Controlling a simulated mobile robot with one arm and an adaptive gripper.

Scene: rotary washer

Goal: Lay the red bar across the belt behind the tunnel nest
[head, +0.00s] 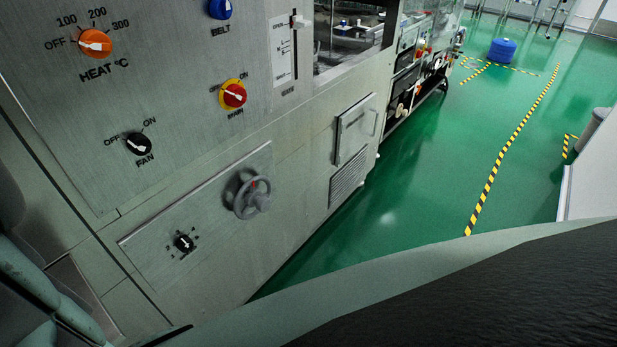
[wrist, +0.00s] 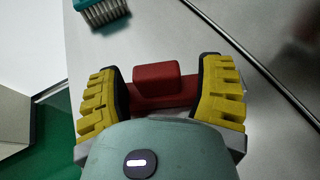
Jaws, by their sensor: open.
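The red bar (wrist: 160,93) shows in the wrist view, with a raised red block on its middle. It lies on a grey metal surface (wrist: 210,48). My gripper (wrist: 160,100) has its two yellow ribbed fingers apart, one on each side of the bar. The bar's ends reach close to the fingers; I cannot tell whether they touch. My gripper's palm hides the near side of the bar. The belt and the tunnel nest cannot be made out in either view. My gripper does not show in the head view.
A teal brush (wrist: 102,12) lies near the bar. A dark rod or edge (wrist: 245,52) crosses the surface at right. The head view shows the machine's panel with a heat knob (head: 95,43), belt knob (head: 220,8) and handwheel (head: 252,197). Green floor (head: 430,170) is open at right.

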